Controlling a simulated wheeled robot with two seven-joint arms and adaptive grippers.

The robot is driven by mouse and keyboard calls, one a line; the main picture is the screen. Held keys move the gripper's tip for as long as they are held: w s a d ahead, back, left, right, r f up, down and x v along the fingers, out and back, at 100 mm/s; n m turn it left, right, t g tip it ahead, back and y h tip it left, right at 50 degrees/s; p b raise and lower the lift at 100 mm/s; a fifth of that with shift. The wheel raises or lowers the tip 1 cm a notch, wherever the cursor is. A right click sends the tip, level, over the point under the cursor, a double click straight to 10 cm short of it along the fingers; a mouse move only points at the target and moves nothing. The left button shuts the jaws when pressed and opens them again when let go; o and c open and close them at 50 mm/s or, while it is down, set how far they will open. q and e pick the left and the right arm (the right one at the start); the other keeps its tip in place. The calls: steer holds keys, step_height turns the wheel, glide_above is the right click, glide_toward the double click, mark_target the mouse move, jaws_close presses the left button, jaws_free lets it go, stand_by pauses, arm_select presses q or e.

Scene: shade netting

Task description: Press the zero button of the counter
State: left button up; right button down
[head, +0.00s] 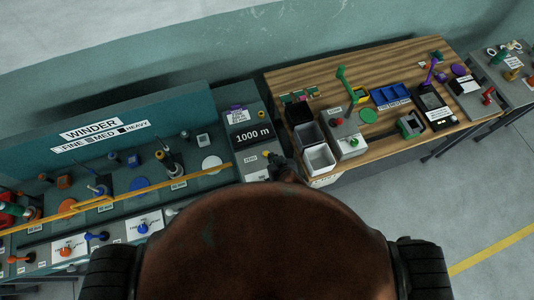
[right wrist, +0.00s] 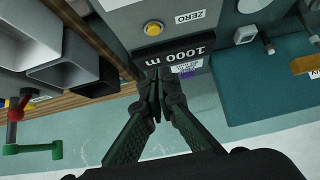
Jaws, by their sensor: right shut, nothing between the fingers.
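The counter (head: 238,117) is a grey box between the winder bench and the wooden table. Its dark display (head: 253,135) reads 1000 m. Below the display are a ZERO label and a small yellow button (head: 266,154). The button shows clear and uncovered in the right wrist view (right wrist: 153,28), beside the ZERO label (right wrist: 190,17). My right gripper (right wrist: 160,74) is shut and empty, its fingertips in front of the display's edge and apart from the button in that picture. In the head view the right gripper (head: 276,162) is right beside the button, partly hidden by my body. My left gripper is not seen.
The winder bench (head: 215,180) at left carries spools, knobs and a long yellow bar. The wooden table (head: 390,60) at right holds grey bins (head: 318,158), a blue tray (head: 391,95) and several tools. The bins stand close to the counter's right side.

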glide_above(265, 151)
steer(key=s+d, duration=0.1)
steer(key=s, duration=0.2)
step_height(265, 151, down, 7)
steer(key=shift+s+r+p, duration=0.1)
steer(key=shift+r+p, duration=0.05)
steer(key=shift+p, duration=0.15)
step_height(265, 151, down, 3)
steer(key=shift+f, duration=0.7)
